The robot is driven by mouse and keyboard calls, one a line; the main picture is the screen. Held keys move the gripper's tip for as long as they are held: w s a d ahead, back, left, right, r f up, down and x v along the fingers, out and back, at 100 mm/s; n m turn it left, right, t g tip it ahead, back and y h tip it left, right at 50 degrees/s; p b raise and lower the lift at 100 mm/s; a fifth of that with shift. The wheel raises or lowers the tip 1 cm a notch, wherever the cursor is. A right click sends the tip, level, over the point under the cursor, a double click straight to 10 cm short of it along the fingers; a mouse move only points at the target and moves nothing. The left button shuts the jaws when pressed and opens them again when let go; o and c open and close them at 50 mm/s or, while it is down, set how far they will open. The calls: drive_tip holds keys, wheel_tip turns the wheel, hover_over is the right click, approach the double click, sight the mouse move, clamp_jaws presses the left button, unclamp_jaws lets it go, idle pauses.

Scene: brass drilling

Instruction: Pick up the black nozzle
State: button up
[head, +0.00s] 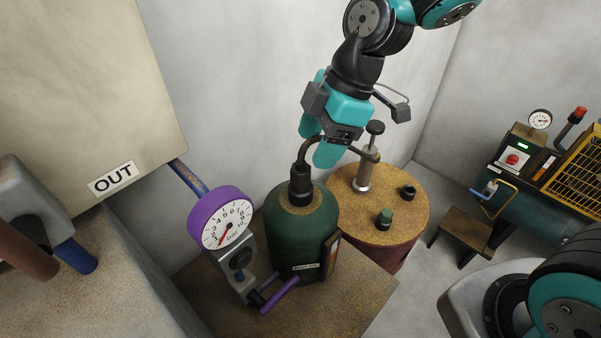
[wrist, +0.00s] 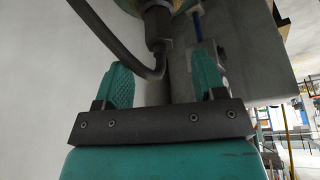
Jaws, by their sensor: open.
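A black nozzle (head: 300,184) with a curved dark tube stands upright on top of a dark green bottle (head: 302,235). My gripper (head: 318,147), with teal fingers, is open just above and to the right of the nozzle. In the head view the curved tube runs up to the fingers and is partly hidden there. In the wrist view a dark curved tube (wrist: 115,42) comes in from the upper left, and its bend lies at the gap between the open fingers (wrist: 163,85). I cannot tell whether a finger touches it.
A rusty drum (head: 345,228) right of the bottle bears a metal pump (head: 364,178), a small black ring (head: 408,192) and a green cap (head: 385,217). A purple gauge (head: 221,219) stands close left of the bottle. A wall is behind; a compressor (head: 530,155) is at right.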

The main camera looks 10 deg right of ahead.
sight(303, 167)
drive_tip(key=shift+p+x, duration=1.25)
drive_tip(key=shift+x, duration=2.6)
drive_tip(key=shift+w, duration=0.1)
drive_tip(key=c, duration=1.1)
drive_tip(key=shift+c, duration=0.2)
drive_tip(key=shift+r, duration=0.1)
wheel_tip(303, 167, up, 20)
drive_tip(key=b, duration=0.2)
drive_tip(key=shift+b, duration=0.4)
